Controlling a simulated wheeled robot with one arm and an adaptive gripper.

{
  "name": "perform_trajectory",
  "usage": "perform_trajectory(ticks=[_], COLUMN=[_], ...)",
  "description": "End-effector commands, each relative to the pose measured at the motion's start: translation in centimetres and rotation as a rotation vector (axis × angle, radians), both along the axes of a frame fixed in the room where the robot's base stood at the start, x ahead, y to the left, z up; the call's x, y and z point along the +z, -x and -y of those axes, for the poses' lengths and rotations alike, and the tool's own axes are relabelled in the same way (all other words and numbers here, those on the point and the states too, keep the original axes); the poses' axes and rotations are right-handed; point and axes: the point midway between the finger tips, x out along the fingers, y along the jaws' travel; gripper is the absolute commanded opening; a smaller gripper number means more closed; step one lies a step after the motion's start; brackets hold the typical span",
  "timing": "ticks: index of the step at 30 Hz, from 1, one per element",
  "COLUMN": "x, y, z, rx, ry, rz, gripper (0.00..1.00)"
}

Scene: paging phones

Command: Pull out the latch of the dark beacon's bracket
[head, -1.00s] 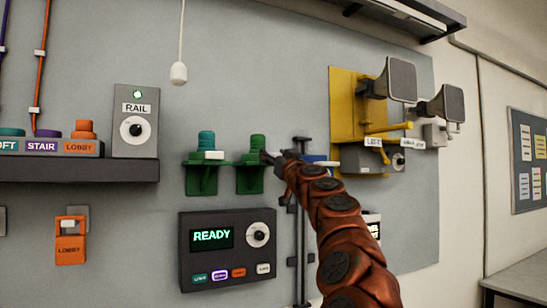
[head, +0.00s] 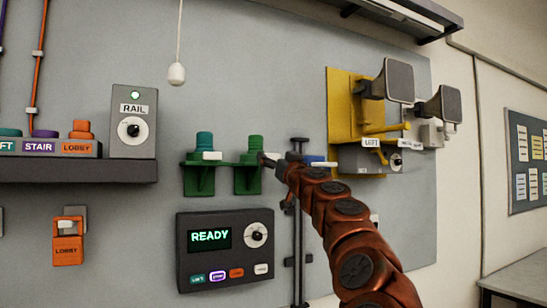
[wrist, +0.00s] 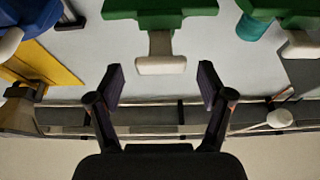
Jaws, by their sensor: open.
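Two green brackets stand out from the grey wall panel. The left bracket (head: 199,178) carries a teal beacon (head: 204,141) and has a white latch (head: 212,156). The right bracket (head: 248,180) carries a green beacon (head: 255,144). I cannot tell for sure which beacon is the dark one. In the wrist view, a white latch (wrist: 160,64) sticks out from the middle green bracket (wrist: 160,12). My gripper (wrist: 161,84) is open, its fingertips either side of the line of that latch, not visibly touching it. In the head view my gripper (head: 268,160) is beside the right bracket.
A blue part (head: 318,159) sits behind my arm, near a dark vertical rail (head: 299,245). A READY panel (head: 225,250) is below the brackets. A yellow plate (head: 342,95) with two grey horns is at the right. A white pull cord (head: 176,74) hangs above.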

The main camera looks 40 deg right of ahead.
Motion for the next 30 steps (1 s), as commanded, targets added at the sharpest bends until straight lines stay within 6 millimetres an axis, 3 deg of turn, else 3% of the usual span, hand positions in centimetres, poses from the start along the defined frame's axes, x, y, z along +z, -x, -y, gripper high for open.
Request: perform_trajectory(ticks=[30], x=[-2.9], y=[7.0], z=[-2.5], rx=[0.003], ry=[0.002], rz=[0.002], gripper=[0.79])
